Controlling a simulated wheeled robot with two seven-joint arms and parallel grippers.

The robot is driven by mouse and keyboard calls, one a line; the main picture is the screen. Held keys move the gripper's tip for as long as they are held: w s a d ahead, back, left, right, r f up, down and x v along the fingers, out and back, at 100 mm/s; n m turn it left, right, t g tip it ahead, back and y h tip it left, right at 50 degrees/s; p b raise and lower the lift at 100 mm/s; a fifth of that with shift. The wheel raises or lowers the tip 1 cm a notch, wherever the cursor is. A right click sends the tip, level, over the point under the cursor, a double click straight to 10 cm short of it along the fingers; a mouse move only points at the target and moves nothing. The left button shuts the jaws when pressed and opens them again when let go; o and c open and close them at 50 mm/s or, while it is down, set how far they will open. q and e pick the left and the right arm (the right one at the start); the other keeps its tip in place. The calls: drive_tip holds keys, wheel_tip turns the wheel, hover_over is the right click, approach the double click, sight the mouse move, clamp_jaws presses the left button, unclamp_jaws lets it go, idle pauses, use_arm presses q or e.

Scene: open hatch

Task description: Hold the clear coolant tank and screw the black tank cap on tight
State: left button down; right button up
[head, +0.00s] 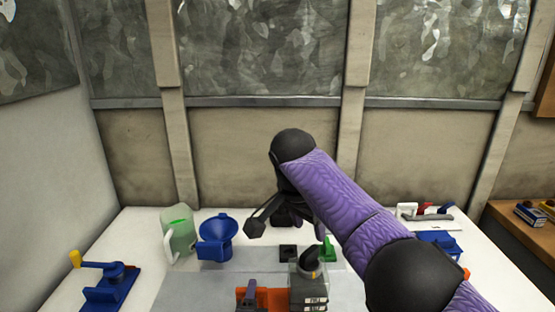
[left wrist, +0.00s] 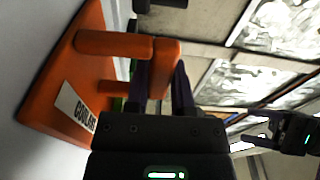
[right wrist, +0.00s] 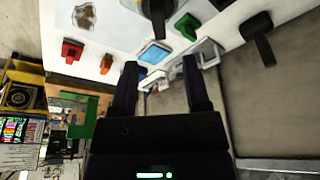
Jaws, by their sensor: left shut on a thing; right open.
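An orange body (left wrist: 50,85) with a white label, apparently starting "COOLA", fills the left of the left wrist view; its orange top also shows at the bottom of the head view (head: 272,297). My left gripper (left wrist: 158,80) is shut on an upright orange part of it.
A pale jug with green contents (head: 180,235) and a blue funnel (head: 215,240) stand at the back left. A blue clamp-like tool (head: 110,288) is at far left. A green piece (head: 327,250) and black square (head: 288,251) lie mid-table; a blue tray (head: 440,243) is right.

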sight(309, 251)
drive_tip(key=shift+r, duration=0.65)
drive_tip(key=shift+c, duration=0.5)
drive_tip(key=n, duration=0.6)
drive_tip(key=shift+s+a+r+n, duration=0.1)
drive_tip(key=shift+a+r+n, duration=0.05)
drive_tip(key=shift+n, duration=0.25)
drive_tip(key=n, duration=0.4)
drive_tip(key=shift+a+n, duration=0.1)
drive_tip(key=shift+n, duration=0.3)
drive_tip(key=n, duration=0.4)
drive_tip(key=shift+s+a, duration=0.1)
drive_tip(key=n, duration=0.4)
drive_tip(key=shift+n, duration=0.3)
drive_tip(key=f+n, duration=0.3)
drive_tip(key=n, duration=0.2)
drive_tip(key=d+f+n, duration=0.1)
drive_tip(key=f+n, duration=0.2)
drive_tip(key=n, duration=0.2)
drive_tip(key=w+f+n, duration=0.1)
drive_tip(key=f+n, duration=0.2)
drive_tip(key=n, duration=0.2)
drive_tip(key=shift+d+n, duration=0.15)
drive_tip(key=shift+n, duration=0.25)
clamp_jaws()
